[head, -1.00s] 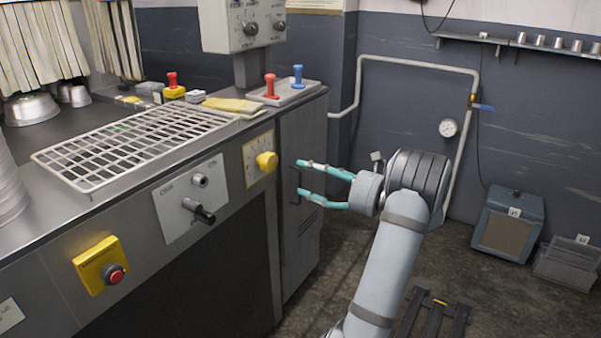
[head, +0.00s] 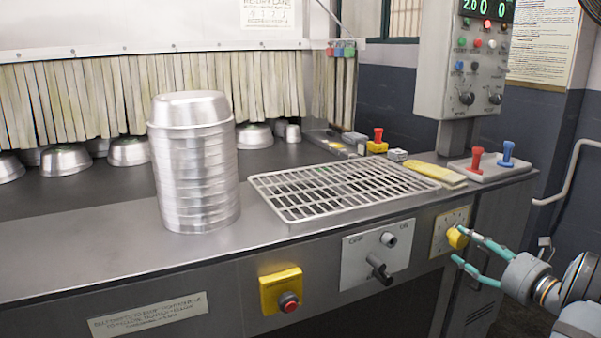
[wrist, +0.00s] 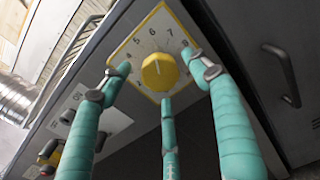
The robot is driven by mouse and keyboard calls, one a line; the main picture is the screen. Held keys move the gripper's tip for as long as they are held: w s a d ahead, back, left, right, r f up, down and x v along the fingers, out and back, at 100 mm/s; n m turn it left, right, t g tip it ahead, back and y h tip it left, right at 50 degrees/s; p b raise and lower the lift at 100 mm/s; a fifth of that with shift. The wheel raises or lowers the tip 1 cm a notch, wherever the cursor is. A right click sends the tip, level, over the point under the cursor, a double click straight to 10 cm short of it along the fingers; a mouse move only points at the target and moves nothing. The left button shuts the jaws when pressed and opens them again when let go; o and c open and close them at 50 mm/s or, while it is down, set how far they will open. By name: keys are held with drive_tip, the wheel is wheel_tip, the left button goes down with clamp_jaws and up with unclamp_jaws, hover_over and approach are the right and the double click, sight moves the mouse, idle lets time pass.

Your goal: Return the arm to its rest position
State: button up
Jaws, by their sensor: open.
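My gripper (head: 457,245) is at the lower right of the head view, in front of the machine's front panel and close to the yellow dial knob (head: 457,238). Its teal fingers are spread and hold nothing. In the wrist view the fingers (wrist: 160,85) spread around the view of the yellow knob (wrist: 159,71) on its numbered plate. I cannot tell whether any fingertip touches the panel. Part of my arm shows at the right edge of the head view; the rest is out of frame.
A tall stack of metal pans (head: 195,170) stands on the counter beside a wire rack (head: 345,190). A black lever switch (head: 379,268) and red button (head: 288,301) are on the front panel. Red (head: 476,160) and blue (head: 507,154) handles stand at the right. A cabinet handle (wrist: 283,74) is near the fingers.

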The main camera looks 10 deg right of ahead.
drive_tip(key=shift+x, duration=1.05)
drive_tip(key=shift+m, duration=0.3)
drive_tip(key=shift+v, duration=1.75)
drive_tip(key=shift+w, duration=0.1)
